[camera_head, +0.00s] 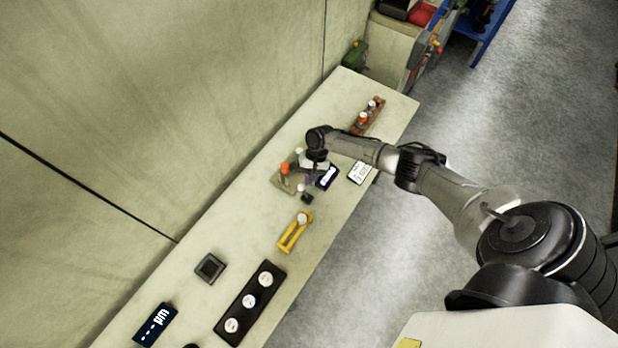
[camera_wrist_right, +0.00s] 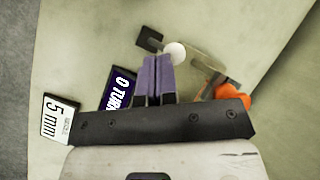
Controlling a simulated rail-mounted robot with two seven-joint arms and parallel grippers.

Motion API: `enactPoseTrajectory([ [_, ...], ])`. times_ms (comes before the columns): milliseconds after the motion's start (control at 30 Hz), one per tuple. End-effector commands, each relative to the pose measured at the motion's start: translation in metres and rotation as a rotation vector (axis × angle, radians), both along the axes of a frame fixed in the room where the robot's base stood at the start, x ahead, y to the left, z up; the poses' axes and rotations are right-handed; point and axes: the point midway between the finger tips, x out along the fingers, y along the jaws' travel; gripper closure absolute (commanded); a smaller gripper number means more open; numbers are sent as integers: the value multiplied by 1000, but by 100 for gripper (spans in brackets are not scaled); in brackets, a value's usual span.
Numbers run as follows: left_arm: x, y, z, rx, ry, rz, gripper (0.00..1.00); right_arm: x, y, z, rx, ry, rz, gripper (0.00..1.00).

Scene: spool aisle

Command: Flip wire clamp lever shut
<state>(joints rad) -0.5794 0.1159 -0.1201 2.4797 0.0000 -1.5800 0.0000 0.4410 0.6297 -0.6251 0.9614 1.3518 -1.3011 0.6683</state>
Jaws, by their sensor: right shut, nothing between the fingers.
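A small fixture with a tan plate (camera_head: 284,187) sits mid-bench. It carries an orange knob (camera_head: 285,168), which shows right of the fingers in the right wrist view (camera_wrist_right: 236,95). A white ball (camera_wrist_right: 175,53) and a small black block (camera_wrist_right: 149,39) lie just beyond the fingertips. I cannot tell for sure which part is the clamp lever or how it stands. My right gripper (camera_head: 311,178) reaches down over the fixture. Its purple fingers (camera_wrist_right: 158,60) are together with nothing between them, and the arm partly hides the fixture. My left gripper is not in view.
A dark "TURN" display (camera_head: 326,178) and a white "5 mm" card (camera_head: 360,172) lie right of the fixture. A yellow holder (camera_head: 295,232), a black tray with white discs (camera_head: 222,324) and a red-brown rack (camera_head: 378,108) share the bench. A wall runs behind.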

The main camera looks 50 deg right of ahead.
Motion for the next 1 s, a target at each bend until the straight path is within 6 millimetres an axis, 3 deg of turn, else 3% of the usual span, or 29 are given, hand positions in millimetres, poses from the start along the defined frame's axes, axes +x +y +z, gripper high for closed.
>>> enactPoseTrajectory([
  [267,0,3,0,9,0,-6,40,0,0,0,1,1,0,100],
  [467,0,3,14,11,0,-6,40,-7,-4,10,0,2,2,100],
  [667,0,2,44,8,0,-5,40,-23,-14,29,1,3,9,100],
  [700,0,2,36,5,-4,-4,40,-19,-19,30,0,-4,10,100],
  [1000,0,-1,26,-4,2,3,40,-8,-45,78,-1,-2,11,100],
])
